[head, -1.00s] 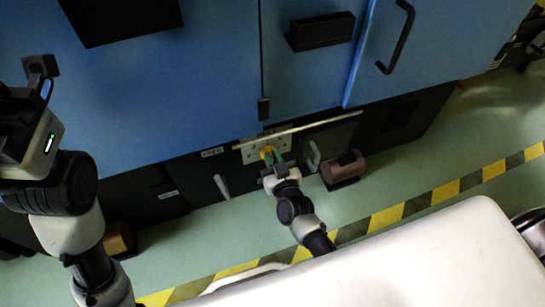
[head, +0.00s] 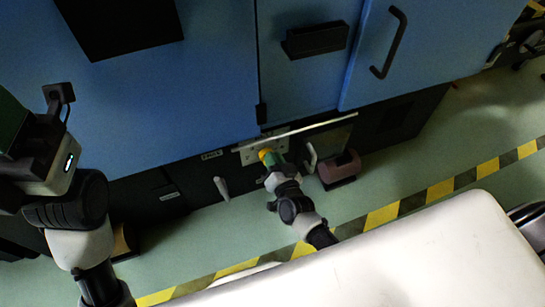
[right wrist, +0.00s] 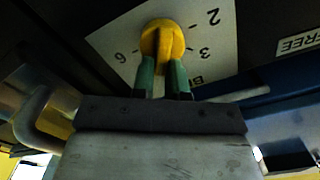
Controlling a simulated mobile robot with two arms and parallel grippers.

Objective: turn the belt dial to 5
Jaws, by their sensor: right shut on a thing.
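The belt dial is a yellow knob (right wrist: 163,40) on a pale plate with dark numerals in the right wrist view. The numerals 2, 3 and 6 show around it; others are hidden. A dark line runs down the knob's face, but I cannot tell which numeral it marks. In the head view the knob (head: 265,153) sits low on the blue machine. My right gripper (right wrist: 162,62) is shut on the knob, with one green finger on each side. My left gripper (head: 12,135) is at the left edge, partly out of frame, away from the dial.
A pale bar (head: 300,130) crosses just above the dial plate. A grey lever (head: 221,188) is to the left, and a pale handle (head: 311,157) and a brownish box (head: 340,170) are to the right. Yellow-black floor tape (head: 400,210) runs in front.

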